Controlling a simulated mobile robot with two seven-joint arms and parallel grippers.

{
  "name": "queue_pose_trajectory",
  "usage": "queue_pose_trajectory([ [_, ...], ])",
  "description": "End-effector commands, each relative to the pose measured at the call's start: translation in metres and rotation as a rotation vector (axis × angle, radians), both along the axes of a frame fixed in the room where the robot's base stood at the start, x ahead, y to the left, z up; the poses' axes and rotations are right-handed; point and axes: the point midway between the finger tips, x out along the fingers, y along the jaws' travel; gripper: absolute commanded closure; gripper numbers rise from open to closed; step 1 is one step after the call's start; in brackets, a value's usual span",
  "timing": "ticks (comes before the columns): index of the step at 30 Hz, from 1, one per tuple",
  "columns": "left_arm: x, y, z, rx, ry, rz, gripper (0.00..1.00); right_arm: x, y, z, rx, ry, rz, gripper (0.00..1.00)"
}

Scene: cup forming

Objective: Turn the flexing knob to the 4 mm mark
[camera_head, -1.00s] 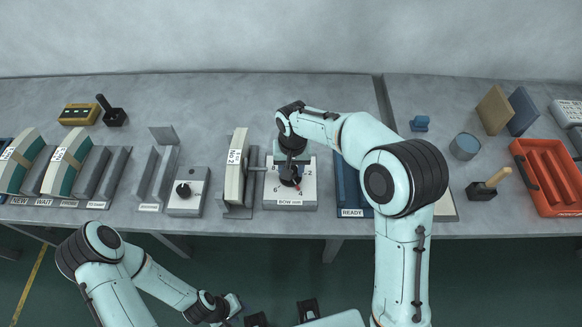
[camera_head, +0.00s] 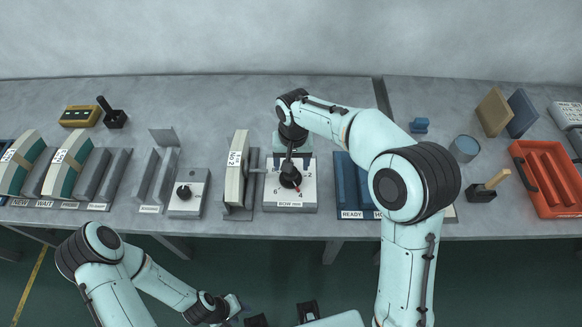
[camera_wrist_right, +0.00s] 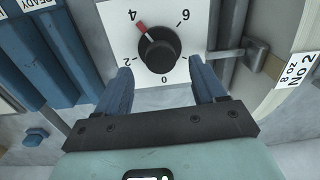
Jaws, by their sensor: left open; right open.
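The flexing knob (camera_head: 290,178) is black with a red pointer, on a grey block with a white dial labelled BOW mm. In the right wrist view the dial (camera_wrist_right: 190,62) shows 0, 2, 4 and 6. There the knob (camera_wrist_right: 158,52) has its red pointer lined up with the 4. My right gripper (camera_wrist_right: 162,70) is open, its two blue fingers apart and short of the knob on either side, touching nothing visible. In the head view it hangs above the knob, mostly hidden by its wrist. My left gripper (camera_head: 233,303) is open at the bottom, away from the table.
A pad marked No 2 (camera_head: 236,170) stands upright just left of the dial block. A blue READY rack (camera_head: 348,190) is close on the right, partly behind my right arm.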

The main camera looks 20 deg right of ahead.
Motion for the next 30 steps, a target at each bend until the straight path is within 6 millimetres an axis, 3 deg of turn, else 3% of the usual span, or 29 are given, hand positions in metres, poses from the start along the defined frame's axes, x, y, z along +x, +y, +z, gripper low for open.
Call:
queue_pose_trajectory([
  [1, 0.002, 0.000, 0.003, 0.000, -0.002, 0.000, 0.57, 0.001, 0.000, 0.016, 0.003, -0.007, 0.000, 0.31],
  [6, 0.006, 0.000, 0.009, 0.000, -0.007, 0.000, 0.57, 0.001, -0.001, 0.054, 0.002, -0.006, 0.000, 0.31],
  [12, 0.009, 0.000, 0.014, 0.000, -0.010, 0.000, 0.57, 0.000, -0.002, 0.083, 0.001, -0.003, 0.000, 0.31],
  [17, 0.010, 0.000, 0.015, 0.000, -0.011, 0.000, 0.57, -0.001, -0.003, 0.091, 0.001, -0.001, 0.000, 0.31],
  [30, 0.010, 0.000, 0.014, 0.001, -0.011, 0.000, 0.57, -0.001, -0.003, 0.091, 0.001, 0.000, 0.000, 0.31],
])
